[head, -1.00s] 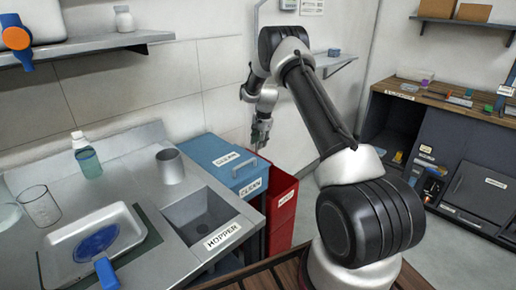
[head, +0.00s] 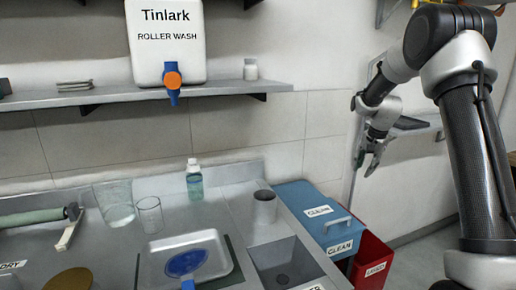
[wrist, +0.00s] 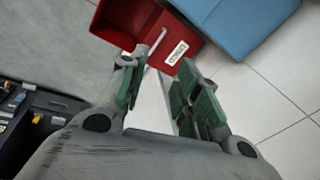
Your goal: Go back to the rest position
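My gripper (head: 368,160) hangs in the air at the right of the head view, above and behind the blue box and the red bin. In the wrist view my gripper (wrist: 163,65) has its two green-padded fingers apart. My arm rises from the lower right of the head view and bends over toward the wall.
Below are the blue box (head: 310,200) marked CLEAN and the red bin (head: 373,270). A wall shelf (head: 60,100) carries a Tinlark container (head: 166,60).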

